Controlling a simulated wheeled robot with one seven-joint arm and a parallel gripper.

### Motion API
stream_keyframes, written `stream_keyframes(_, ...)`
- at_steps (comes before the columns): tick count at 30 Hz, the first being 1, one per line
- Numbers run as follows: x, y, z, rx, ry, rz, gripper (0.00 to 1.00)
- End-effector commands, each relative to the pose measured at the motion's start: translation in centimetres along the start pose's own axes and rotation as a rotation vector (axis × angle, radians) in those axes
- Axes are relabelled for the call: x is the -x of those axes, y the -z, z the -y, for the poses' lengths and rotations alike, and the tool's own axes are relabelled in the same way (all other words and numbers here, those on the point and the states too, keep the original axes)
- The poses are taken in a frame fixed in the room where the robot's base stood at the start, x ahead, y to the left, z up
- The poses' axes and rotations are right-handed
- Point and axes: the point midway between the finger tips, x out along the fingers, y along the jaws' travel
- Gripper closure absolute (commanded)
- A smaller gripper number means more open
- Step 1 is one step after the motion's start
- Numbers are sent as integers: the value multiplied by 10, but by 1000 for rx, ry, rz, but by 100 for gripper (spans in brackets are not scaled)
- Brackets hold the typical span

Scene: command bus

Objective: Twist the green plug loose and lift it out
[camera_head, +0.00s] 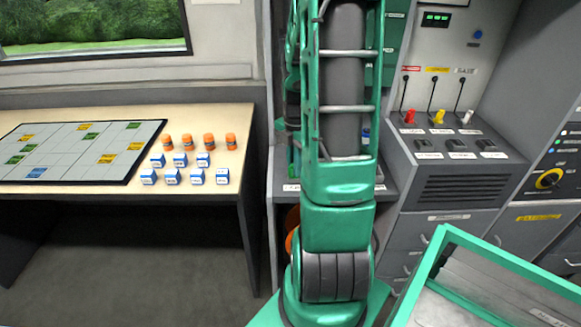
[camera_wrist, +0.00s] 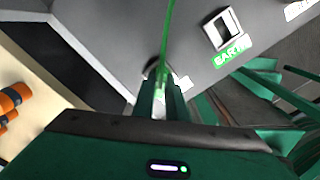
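The green plug (camera_wrist: 160,98) shows in the wrist view as a bright green strip between the two dark green fingers of my gripper (camera_wrist: 161,92). The fingers stand close on both sides of it and look shut on it. A thin green cable (camera_wrist: 168,38) runs up from the plug. The fingertips are at the grey panel, by a round dark opening with a pale rim, mostly hidden by the fingers. A green label (camera_wrist: 231,51) lies right of them. In the head view my arm hides the plug and gripper.
A square white-framed switch (camera_wrist: 222,29) is above the label. In the head view, red (camera_head: 410,117), yellow (camera_head: 439,117) and white (camera_head: 467,117) plugs with black cables stand on the console at right.

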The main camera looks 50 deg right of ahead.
Motion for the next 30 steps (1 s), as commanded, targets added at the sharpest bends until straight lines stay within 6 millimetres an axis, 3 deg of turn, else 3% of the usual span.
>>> stream_keyframes(5, 0, 0, 0, 33, 0, 0, 100)
stream_keyframes(15, 0, 0, 0, 334, 0, 0, 100)
stream_keyframes(25, 0, 0, 0, 360, 0, 0, 100)
stream_keyframes(30, 0, 0, 0, 501, 0, 0, 100)
